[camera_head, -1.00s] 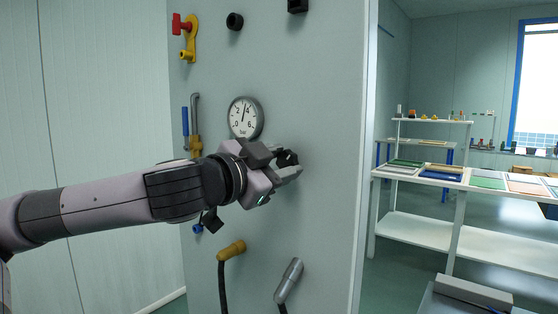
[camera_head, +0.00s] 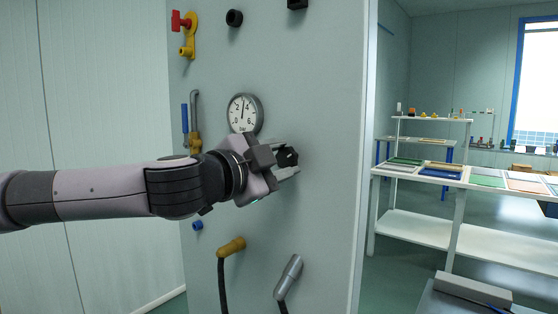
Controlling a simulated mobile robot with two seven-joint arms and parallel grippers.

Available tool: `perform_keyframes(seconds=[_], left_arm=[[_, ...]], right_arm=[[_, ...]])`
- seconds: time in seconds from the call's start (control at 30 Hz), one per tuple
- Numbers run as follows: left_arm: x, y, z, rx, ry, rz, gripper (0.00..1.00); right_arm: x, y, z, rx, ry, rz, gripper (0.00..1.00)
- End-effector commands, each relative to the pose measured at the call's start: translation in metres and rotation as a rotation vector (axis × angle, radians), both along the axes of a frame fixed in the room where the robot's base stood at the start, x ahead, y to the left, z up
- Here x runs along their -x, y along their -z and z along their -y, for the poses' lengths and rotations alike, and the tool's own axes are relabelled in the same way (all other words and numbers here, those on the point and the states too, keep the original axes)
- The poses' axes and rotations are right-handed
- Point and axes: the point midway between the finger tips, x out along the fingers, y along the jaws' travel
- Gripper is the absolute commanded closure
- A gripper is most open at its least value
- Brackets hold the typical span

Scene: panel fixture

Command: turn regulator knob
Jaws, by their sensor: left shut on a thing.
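The black regulator knob (camera_head: 287,158) sits on the panel (camera_head: 320,90), below and to the right of the round dial gauge (camera_head: 244,114). My left gripper (camera_head: 286,160) reaches in from the left and is shut on the knob, with a finger on either side of it. Much of the knob is hidden by the fingers. The gauge needle points up, between 2 and 4. My right gripper is not in view.
A yellow valve with a red handle (camera_head: 183,22) and black fittings (camera_head: 234,18) are above. A blue-handled lever (camera_head: 186,119), a yellow hose connector (camera_head: 231,248) and a grey one (camera_head: 289,277) flank the arm. Shelves (camera_head: 430,175) stand at the right.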

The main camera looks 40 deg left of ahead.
Motion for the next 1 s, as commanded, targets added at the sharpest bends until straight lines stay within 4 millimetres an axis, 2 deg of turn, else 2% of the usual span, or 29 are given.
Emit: perform_keyframes(seconds=[0.1,0.13,0.2,0.67,1.0], left_arm=[[0.000,0.002,0.001,0.002,0.002,-0.005,0.87],[0.000,0.002,0.001,0.002,0.003,-0.005,0.47],[0.000,0.002,0.001,0.002,0.003,-0.004,0.31],[0.005,0.001,0.001,-0.001,0.003,0.002,0.31],[0.036,0.001,0.004,-0.005,0.001,0.003,0.31]], right_arm=[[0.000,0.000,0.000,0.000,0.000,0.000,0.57],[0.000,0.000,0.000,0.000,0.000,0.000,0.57],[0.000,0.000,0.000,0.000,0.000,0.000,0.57],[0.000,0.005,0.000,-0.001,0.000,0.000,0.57],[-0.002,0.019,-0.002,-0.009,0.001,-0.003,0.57]])
